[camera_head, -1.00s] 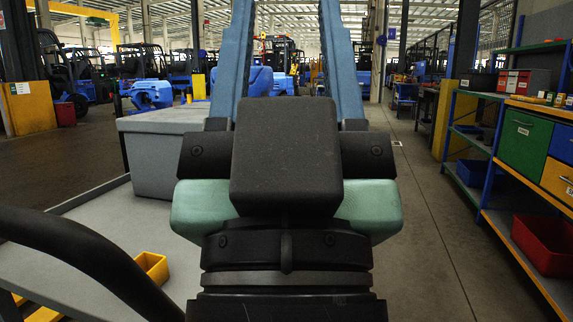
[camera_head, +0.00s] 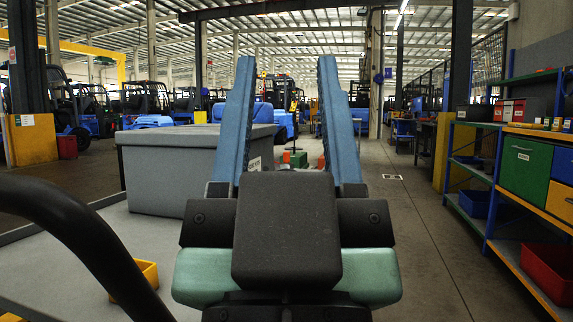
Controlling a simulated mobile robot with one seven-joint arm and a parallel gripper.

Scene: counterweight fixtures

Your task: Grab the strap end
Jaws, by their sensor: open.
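My gripper (camera_head: 285,64) reaches away from the camera, with its two long blue fingers apart and nothing seen between their tips. The black and pale green wrist fills the lower middle of the view and hides what is behind it. I cannot make out a strap or a strap end. Small green (camera_head: 297,159) and orange (camera_head: 320,161) things show low between the fingers, beyond the wrist; they are too small to identify.
A large grey lidded box (camera_head: 165,170) stands left of my gripper on a grey surface. A yellow bin (camera_head: 140,277) is at the lower left. Shelving with a green drawer (camera_head: 524,164) and a red bin (camera_head: 549,272) lines the right. Forklifts stand behind. The right-hand floor (camera_head: 420,245) is clear.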

